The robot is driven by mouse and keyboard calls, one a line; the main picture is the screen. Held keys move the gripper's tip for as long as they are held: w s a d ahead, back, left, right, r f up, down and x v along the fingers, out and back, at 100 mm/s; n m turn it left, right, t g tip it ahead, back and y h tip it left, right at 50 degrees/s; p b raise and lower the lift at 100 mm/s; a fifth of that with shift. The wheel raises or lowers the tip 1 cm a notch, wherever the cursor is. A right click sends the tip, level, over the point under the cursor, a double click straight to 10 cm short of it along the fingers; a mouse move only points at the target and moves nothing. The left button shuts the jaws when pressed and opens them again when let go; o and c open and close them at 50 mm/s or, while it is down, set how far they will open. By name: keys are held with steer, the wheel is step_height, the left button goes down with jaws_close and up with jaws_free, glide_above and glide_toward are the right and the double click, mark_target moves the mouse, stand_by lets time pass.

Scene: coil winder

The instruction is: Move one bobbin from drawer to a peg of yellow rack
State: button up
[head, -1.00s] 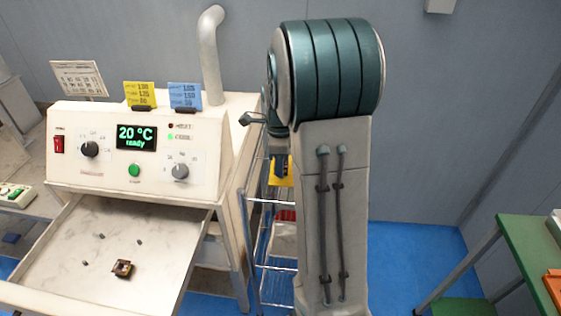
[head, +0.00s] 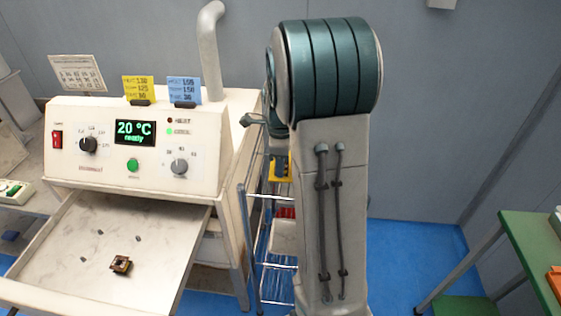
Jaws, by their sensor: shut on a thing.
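The open drawer (head: 60,225) of the cream machine holds one dark bobbin (head: 121,264) with a copper tint. Several short dark pegs stand bare around it. A yellow piece, which looks like part of the yellow rack (head: 287,171), shows on the wire shelf beside my arm; its pegs cannot be made out. My gripper (head: 278,164) hangs just left of my arm's upright link, in front of the yellow piece in the picture. It is mostly hidden and small. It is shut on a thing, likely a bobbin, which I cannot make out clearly.
The cream machine (head: 75,122) reads "20 °C ready". A wire shelf (head: 262,230) stands close to its right side, with red items (head: 286,212) lower down. A green table (head: 535,245) is at the right. Blue floor (head: 410,245) between is clear.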

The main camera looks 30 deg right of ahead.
steer(key=o, duration=1)
steer(key=shift+f, duration=0.1)
steer(key=shift+o, duration=0.2)
step_height(320, 180, up, 14)
steer(key=shift+f, duration=0.1)
